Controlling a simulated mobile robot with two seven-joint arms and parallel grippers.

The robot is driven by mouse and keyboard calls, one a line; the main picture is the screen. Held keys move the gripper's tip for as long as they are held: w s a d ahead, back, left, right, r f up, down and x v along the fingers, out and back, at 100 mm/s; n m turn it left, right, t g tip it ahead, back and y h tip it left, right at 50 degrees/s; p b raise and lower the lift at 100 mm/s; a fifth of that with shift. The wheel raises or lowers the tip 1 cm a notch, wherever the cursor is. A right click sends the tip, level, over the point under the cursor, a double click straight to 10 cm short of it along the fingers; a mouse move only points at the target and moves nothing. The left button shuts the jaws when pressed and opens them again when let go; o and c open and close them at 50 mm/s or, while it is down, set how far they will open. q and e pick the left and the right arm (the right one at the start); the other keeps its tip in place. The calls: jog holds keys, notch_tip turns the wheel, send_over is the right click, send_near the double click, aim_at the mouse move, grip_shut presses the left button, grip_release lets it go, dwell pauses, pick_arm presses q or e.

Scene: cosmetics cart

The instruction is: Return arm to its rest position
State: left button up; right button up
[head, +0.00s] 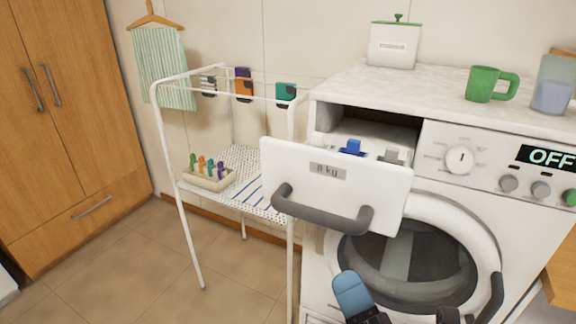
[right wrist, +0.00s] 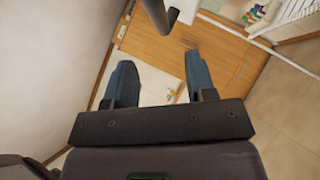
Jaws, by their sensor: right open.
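My right gripper (head: 354,292) is at the bottom of the head view, in front of the washing machine's round door (head: 420,262) and below the open drawer. One blue finger shows clearly there. In the right wrist view my right gripper (right wrist: 160,70) has its two blue fingers wide apart, with nothing between them. My left gripper is in neither view.
The washing machine's drawer (head: 385,205) is pulled out, its grey handle (head: 320,212) facing me. A white drying rack (head: 185,200) stands left of it. A green mug (head: 482,84) sits on the worktop. A wooden wardrobe (head: 60,120) is far left; tiled floor lies clear.

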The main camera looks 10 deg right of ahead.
jog(key=w+d+f+m+g+h, duration=0.1)
jog(key=d+f+m+g+h, duration=0.15)
jog(key=f+m, duration=0.7)
jog(key=w+d+f+m+g+h, duration=0.1)
jog(key=d+f+m+g+h, duration=0.2)
jog(key=f+m, duration=0.65)
jog(key=s+d+f+m+g, duration=0.2)
jog(key=s+d+f+m, duration=0.1)
jog(key=f, duration=0.4)
jog(key=s+d+f+m+g, duration=0.3)
jog(key=s+d+f, duration=0.2)
jog(key=d+f, duration=0.1)
jog(key=shift+d+f+h, duration=0.25)
jog(key=shift+f+h, duration=0.2)
jog(key=shift+f, duration=0.15)
jog(key=shift+c, duration=0.5)
